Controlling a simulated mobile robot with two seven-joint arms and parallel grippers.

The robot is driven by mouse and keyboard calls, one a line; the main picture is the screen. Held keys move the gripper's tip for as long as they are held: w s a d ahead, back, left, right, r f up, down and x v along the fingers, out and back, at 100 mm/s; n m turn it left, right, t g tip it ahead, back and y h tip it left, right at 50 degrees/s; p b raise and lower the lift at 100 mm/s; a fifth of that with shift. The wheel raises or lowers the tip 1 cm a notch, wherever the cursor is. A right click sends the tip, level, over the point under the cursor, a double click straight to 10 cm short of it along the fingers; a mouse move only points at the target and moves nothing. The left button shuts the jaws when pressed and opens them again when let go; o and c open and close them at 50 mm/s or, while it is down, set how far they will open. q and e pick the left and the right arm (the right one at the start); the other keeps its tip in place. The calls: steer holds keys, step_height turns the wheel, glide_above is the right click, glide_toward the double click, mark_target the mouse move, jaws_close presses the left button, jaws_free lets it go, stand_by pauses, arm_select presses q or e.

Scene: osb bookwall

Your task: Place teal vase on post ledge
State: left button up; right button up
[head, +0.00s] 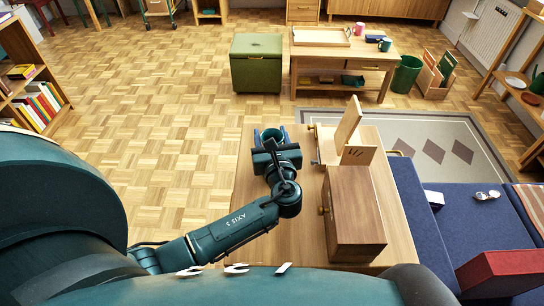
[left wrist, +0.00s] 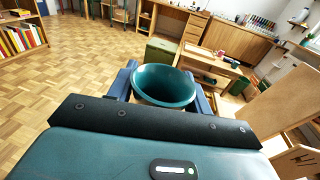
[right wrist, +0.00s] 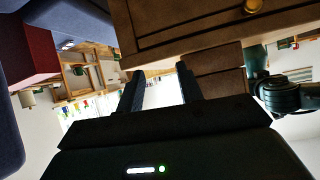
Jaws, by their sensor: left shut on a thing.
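My left gripper (head: 270,136) is shut on the teal vase (head: 271,134), above the wooden table near its far left part. In the left wrist view the vase (left wrist: 163,85) shows its wide round mouth between the two blue fingers. The vase's lower part is hidden. A light wooden upright board (head: 348,120) and a small slotted piece (head: 358,155) stand right of the vase; I cannot tell whether either is the post ledge. My right gripper (right wrist: 160,90) is open and empty in the right wrist view, near a brown cabinet front.
A brown wooden cabinet (head: 355,212) stands on the table (head: 258,218), right of my left arm. A blue sofa (head: 425,215) borders the table on the right. A green box (head: 256,66) and a low table (head: 344,50) stand farther back. The floor left of the table is clear.

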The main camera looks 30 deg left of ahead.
arm_select(q)
jaws_close()
steer(key=shift+r, duration=0.1)
